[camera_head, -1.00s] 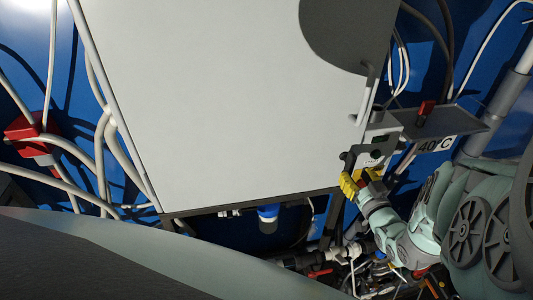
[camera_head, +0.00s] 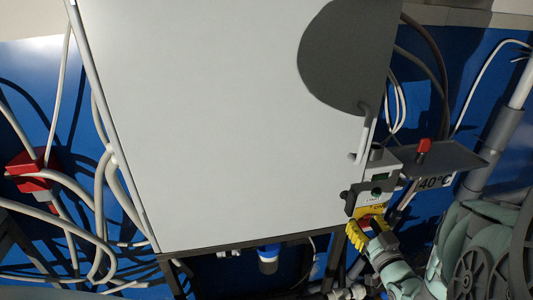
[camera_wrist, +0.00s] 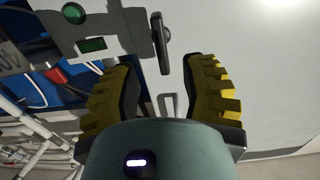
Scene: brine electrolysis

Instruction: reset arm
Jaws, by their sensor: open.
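My gripper (camera_head: 358,229) is at the lower right of the head view, its yellow ridged fingers just below a small grey control box (camera_head: 378,190) with a green display. In the wrist view my gripper (camera_wrist: 165,85) shows two yellow-and-black fingers spread apart with nothing between them. A dark lever-like handle (camera_wrist: 161,43) stands beyond the gap between the fingers. The control box with its green button (camera_wrist: 74,13) shows at the upper left there. I cannot tell whether a finger touches the box.
A large white cabinet (camera_head: 220,130) fills the middle. A grey shelf (camera_head: 440,157) with a red-topped part (camera_head: 423,147) and a "40°C" label (camera_head: 435,183) is right of the box. A red fitting (camera_head: 32,170) and white hoses are at left. Pipes crowd the lower right.

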